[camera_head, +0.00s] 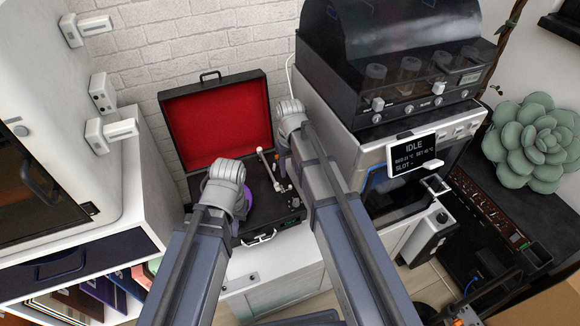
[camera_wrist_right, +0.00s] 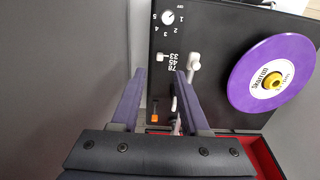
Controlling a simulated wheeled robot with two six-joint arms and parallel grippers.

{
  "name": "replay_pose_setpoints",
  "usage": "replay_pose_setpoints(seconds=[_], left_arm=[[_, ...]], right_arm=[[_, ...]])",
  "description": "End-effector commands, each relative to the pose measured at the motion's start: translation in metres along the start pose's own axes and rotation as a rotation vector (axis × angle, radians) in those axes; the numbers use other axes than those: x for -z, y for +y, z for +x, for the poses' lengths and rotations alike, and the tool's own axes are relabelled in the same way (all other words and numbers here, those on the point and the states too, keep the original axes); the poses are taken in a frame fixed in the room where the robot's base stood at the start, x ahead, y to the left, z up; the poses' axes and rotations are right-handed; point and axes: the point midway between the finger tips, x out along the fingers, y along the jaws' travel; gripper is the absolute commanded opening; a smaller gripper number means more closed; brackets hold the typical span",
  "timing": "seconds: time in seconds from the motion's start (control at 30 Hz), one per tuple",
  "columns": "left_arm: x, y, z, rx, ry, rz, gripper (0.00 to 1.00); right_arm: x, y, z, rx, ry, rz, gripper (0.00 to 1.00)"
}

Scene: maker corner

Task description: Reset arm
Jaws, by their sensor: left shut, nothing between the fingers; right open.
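My left gripper (camera_head: 225,182) is at the end of the left arm, in front of the open record player (camera_head: 285,212). Its grey wrist covers much of the purple record (camera_wrist_right: 278,73), and its fingers are hard to make out. It is shut and holds nothing. My right gripper (camera_head: 288,112) is at the right edge of the record player's raised lid, its fingers hidden in the head view. In the right wrist view its two fingers (camera_wrist_right: 158,85) are apart and empty, over the player's deck beside the white tonearm parts.
The red-lined lid (camera_head: 222,118) stands open against the brick wall. A white cabinet (camera_head: 60,120) is close on the left. A dark-topped machine (camera_head: 400,75) with an IDLE display (camera_head: 412,160) stands to the right. A green succulent (camera_head: 535,140) is at far right.

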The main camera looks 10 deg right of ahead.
Motion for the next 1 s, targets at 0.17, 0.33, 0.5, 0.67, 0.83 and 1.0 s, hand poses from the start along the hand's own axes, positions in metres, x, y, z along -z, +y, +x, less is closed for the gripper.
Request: replay_pose_setpoints(seconds=[0.17, 0.33, 0.5, 0.67, 0.83, 1.0], left_arm=[[0.000, 0.000, 0.000, 0.000, 0.000, 0.000, 0.00], [0.000, 0.000, 0.000, 0.000, 0.000, 0.000, 0.00], [0.000, 0.000, 0.000, 0.000, 0.000, 0.000, 0.00], [-0.002, -0.003, -0.028, 0.000, 0.000, 0.000, 0.00], [-0.004, -0.006, -0.064, 0.000, 0.000, 0.000, 0.00], [-0.006, -0.011, -0.110, 0.000, 0.000, 0.000, 0.00]], right_arm=[[-0.027, -0.022, 0.000, -0.011, -0.009, -0.023, 0.45], [-0.088, -0.065, 0.000, -0.045, -0.029, -0.076, 0.45], [-0.152, -0.098, -0.001, -0.084, -0.045, -0.127, 0.45], [-0.165, -0.106, -0.029, -0.101, -0.050, -0.139, 0.45], [-0.165, -0.106, -0.065, -0.100, -0.050, -0.139, 0.45], [-0.164, -0.106, -0.112, -0.100, -0.050, -0.138, 0.45]])
